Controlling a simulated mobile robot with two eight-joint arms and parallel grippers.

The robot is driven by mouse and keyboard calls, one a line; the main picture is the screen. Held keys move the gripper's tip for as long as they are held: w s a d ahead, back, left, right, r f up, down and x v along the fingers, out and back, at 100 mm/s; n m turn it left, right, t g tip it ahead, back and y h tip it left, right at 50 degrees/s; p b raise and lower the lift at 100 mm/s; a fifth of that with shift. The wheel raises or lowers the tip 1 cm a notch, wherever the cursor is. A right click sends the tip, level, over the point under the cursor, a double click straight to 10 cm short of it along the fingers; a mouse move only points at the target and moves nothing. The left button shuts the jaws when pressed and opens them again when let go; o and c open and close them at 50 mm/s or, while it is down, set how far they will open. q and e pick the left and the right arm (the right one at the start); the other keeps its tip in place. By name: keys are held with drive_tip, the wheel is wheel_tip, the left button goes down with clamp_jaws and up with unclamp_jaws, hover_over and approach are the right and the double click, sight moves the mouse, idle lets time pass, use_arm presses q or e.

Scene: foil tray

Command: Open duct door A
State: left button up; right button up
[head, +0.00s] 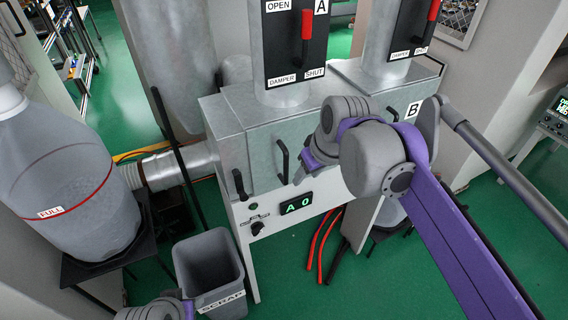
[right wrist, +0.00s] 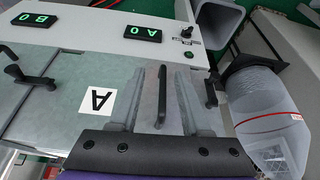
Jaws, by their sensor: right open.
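Duct door A (head: 262,158) is a grey metal panel on the front of the duct box, seemingly closed. Its upright black bar handle (head: 282,160) also shows in the right wrist view (right wrist: 161,95). A black latch-like knob (head: 238,185) is left of it in the head view, and also shows in the right wrist view (right wrist: 210,92). My right gripper (head: 303,172) is open, close to the handle on its right. In the right wrist view the handle appears between the two grey fingers; whether it lies between them in depth I cannot tell. My left gripper is out of view.
Above door A, the damper A lever (head: 306,25) has its red grip upright. A display (head: 297,203) reads A 0. My right arm covers part of the B side.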

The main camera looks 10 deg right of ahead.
drive_tip(key=w+a+r+n, duration=0.1)
drive_tip(key=w+a+r, duration=0.1)
drive_tip(key=w+r, duration=0.2)
hover_over(283, 180)
wheel_tip(283, 180, down, 10)
drive_tip(key=shift+r, duration=0.25)
clamp_jaws()
idle(1.3)
